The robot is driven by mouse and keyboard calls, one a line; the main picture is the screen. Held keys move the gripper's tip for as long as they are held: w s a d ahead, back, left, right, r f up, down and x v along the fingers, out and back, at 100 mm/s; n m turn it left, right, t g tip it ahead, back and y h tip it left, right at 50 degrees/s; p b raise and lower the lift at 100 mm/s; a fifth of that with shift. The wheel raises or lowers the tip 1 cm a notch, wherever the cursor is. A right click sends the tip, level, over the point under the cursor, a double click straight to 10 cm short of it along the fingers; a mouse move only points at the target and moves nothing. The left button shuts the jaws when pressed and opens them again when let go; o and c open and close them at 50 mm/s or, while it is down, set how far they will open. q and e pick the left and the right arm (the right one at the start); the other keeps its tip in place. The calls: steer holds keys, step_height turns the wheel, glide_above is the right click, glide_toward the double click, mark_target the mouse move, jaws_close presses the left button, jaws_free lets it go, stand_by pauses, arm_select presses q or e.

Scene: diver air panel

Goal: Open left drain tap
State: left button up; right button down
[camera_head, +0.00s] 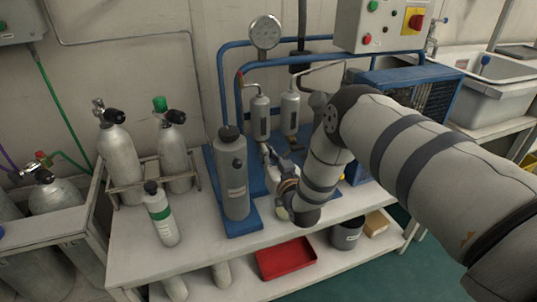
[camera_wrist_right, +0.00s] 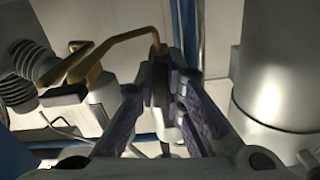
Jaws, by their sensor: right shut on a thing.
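Two small grey filter canisters, the left one (camera_head: 261,118) and the right one (camera_head: 290,113), stand upright on the blue panel base behind my right gripper (camera_head: 268,158). In the right wrist view, my right gripper (camera_wrist_right: 163,95) is shut on the left drain tap, whose bent brass part (camera_wrist_right: 115,45) runs from between the fingers toward the left. The gripped portion is mostly hidden by the fingers. In the head view, my gripper and forearm cover the area below the canisters. My left gripper is not in view.
A tall grey cylinder (camera_head: 235,178) stands close to the left of my right gripper; it fills the right side of the wrist view (camera_wrist_right: 280,85). Blue pipes (camera_head: 221,85) and a gauge (camera_head: 265,32) rise behind. A red tray (camera_head: 286,259) lies on the lower shelf.

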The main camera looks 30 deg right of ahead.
steer(key=c, duration=1.7)
jaws_free()
steer(key=shift+s, duration=0.1)
steer(key=v, duration=1.2)
